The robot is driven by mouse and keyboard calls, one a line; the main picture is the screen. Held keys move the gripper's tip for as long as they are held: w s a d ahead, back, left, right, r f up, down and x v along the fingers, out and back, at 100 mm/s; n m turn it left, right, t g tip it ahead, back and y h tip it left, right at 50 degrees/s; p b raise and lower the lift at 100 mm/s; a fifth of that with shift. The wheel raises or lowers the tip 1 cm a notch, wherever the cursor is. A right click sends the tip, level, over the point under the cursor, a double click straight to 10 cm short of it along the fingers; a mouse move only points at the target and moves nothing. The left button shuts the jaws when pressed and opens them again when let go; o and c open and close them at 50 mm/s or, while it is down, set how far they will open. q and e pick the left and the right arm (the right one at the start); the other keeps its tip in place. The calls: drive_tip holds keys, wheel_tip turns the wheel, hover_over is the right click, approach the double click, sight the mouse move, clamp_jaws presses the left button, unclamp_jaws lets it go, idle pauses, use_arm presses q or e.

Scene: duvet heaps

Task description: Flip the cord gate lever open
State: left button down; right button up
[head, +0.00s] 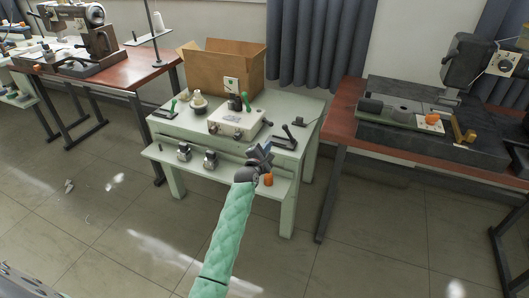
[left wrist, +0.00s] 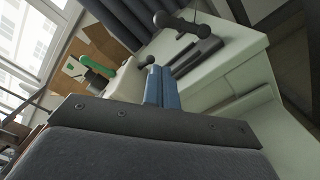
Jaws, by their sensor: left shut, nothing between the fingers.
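My left gripper (head: 266,150), on the green padded arm, is over the front right of the pale green work table (head: 303,104). In the left wrist view its blue fingers (left wrist: 161,87) are shut with nothing between them. Past the fingertips is a black lever (head: 287,131) on a dark base, which also shows in the left wrist view (left wrist: 186,22); the fingers appear apart from it. No readable label tells which is the cord gate lever. My right gripper is out of view.
An open cardboard box (head: 222,68) stands at the table's back. A lower front shelf holds small metal parts (head: 184,152) and an orange piece (head: 268,179). Brown sewing benches stand left (head: 128,72) and right (head: 340,110). The floor in front is open.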

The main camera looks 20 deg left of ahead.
sight(288, 132)
use_arm(q)
drive_tip(key=w, duration=0.2)
drive_tip(key=w+d, duration=0.1)
drive_tip(key=w, duration=0.1)
drive_tip(key=w+r, duration=0.1)
drive_tip(key=shift+w+d, duration=0.3)
drive_tip(key=shift+w, duration=0.1)
drive_tip(key=shift+w+d+r, duration=0.25)
drive_tip(key=shift+w+d, duration=0.2)
drive_tip(key=shift+w, duration=0.1)
drive_tip(key=shift+r+p, duration=0.1)
drive_tip(key=shift+p, duration=0.25)
